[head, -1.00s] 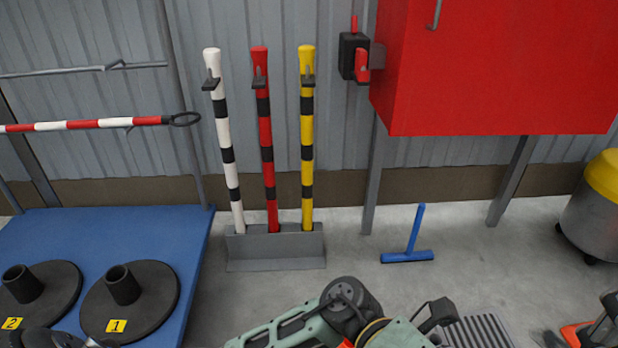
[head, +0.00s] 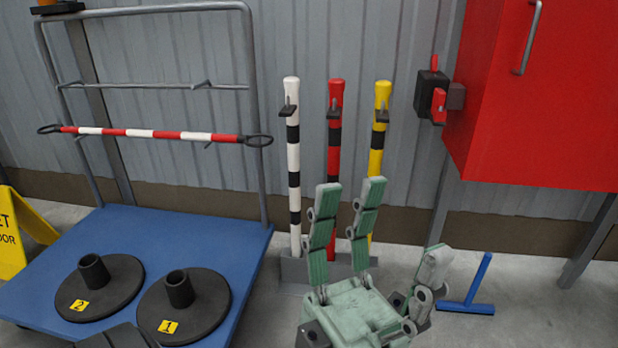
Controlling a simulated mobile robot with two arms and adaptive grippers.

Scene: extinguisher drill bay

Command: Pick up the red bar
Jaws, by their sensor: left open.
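A red bar with black bands (head: 335,165) stands upright in a grey stand (head: 292,270), between a white banded bar (head: 293,160) and a yellow banded bar (head: 377,150). My left gripper (head: 390,225) is at the lower middle of the head view, fingers pointing up, open and empty. Its two left fingers overlap the lower red bar and part of the yellow bar in the picture. I cannot see contact with either. A separate red-and-white striped bar (head: 150,133) with black end loops hangs level on the cart's frame. My right gripper is not in view.
A blue cart (head: 130,232) with two black round bases (head: 100,290) stands at left. A red cabinet (head: 540,100) on legs is at upper right. A blue squeegee-like tool (head: 478,285) is on the floor at right. A yellow sign (head: 20,235) is at the left edge.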

